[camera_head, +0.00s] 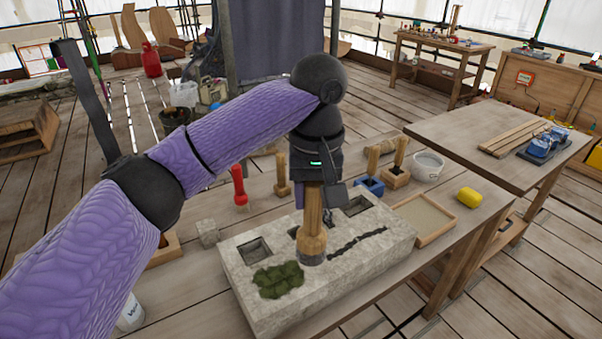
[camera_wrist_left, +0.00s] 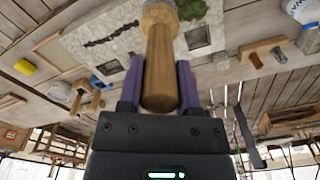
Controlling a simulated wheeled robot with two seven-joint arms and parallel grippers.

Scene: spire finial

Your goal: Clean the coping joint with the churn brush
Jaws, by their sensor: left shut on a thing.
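My left gripper (camera_head: 316,186) is shut on the wooden handle of the churn brush (camera_head: 312,225). The brush is upright, head down, over the middle of the pale stone coping block (camera_head: 395,243). Whether its bristles touch the stone I cannot tell. A dark, jagged joint (camera_head: 357,240) runs across the block just right of the brush head. In the left wrist view the brush handle (camera_wrist_left: 160,70) sits between the purple fingers, and the joint (camera_wrist_left: 112,36) shows beside it. My right gripper is not in view.
Green moss (camera_head: 278,280) lies on the block's near left, and square sockets (camera_head: 254,250) are cut in its top. Behind stand a red-handled tool (camera_head: 239,186) and other wooden-handled tools (camera_head: 282,176). A shallow tray (camera_head: 424,218), a yellow sponge (camera_head: 469,197) and a white bucket (camera_head: 428,166) are at right.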

